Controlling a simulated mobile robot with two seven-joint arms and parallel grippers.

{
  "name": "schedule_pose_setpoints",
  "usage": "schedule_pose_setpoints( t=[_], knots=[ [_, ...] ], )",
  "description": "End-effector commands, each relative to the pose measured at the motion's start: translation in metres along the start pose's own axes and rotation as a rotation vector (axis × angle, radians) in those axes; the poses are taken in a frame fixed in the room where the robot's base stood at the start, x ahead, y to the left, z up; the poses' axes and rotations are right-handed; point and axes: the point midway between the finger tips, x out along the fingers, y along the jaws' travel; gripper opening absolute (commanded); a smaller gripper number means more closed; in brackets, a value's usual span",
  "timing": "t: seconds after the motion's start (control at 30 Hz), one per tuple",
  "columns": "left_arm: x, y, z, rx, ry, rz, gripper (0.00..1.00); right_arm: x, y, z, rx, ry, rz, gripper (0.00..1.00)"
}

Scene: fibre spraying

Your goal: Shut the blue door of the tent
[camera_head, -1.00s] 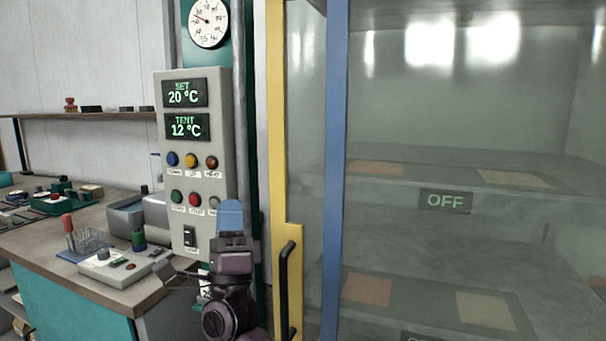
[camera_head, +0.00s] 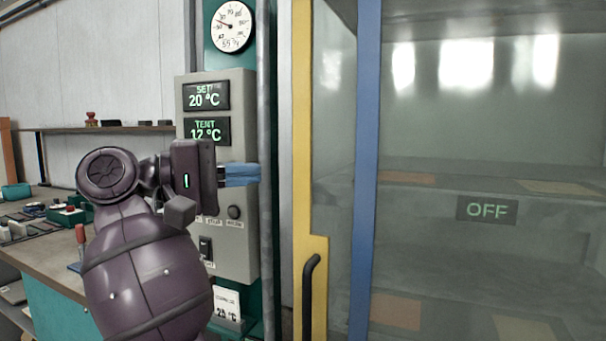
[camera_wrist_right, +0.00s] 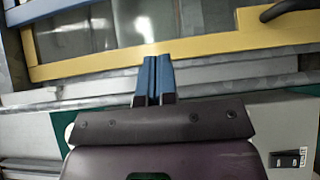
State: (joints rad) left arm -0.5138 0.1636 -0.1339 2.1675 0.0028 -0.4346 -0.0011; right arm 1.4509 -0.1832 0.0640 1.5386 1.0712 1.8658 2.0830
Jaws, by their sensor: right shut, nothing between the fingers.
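The tent (camera_head: 480,130) fills the right of the head view, with hazy clear panels. A blue upright frame bar (camera_head: 366,170) stands in front of it; I cannot tell whether the blue-framed door is ajar. A yellow frame (camera_head: 303,150) with a black handle (camera_head: 308,295) stands left of it. My right gripper (camera_head: 258,174) is shut and empty, its blue fingers pointing right, left of the yellow frame. In the right wrist view the fingertips (camera_wrist_right: 157,60) overlap the yellow frame (camera_wrist_right: 210,47); contact is unclear. The blue bar (camera_wrist_right: 45,9) shows at upper left there. My left gripper is out of view.
A grey control panel (camera_head: 243,240) with displays stands behind my right arm. A round gauge (camera_head: 232,27) hangs above it. A workbench (camera_head: 50,262) with small items is at left, below a shelf (camera_head: 130,129). A grey pipe (camera_head: 264,90) runs beside the yellow frame.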

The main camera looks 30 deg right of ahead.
Motion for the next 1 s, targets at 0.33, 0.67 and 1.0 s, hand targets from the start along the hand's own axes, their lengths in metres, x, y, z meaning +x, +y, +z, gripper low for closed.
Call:
schedule_pose_setpoints(
  t=[0.33,0.67,1.0],
  knots=[
    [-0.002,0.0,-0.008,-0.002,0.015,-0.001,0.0,0.053,0.002,0.002,0.002,-0.005,0.001,0.0],
    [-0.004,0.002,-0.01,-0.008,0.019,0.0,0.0,0.105,0.003,0.009,0.002,-0.003,0.002,0.0],
    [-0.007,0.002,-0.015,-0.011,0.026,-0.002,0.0,0.124,0.001,0.028,-0.002,-0.001,0.004,0.0]
  ],
)
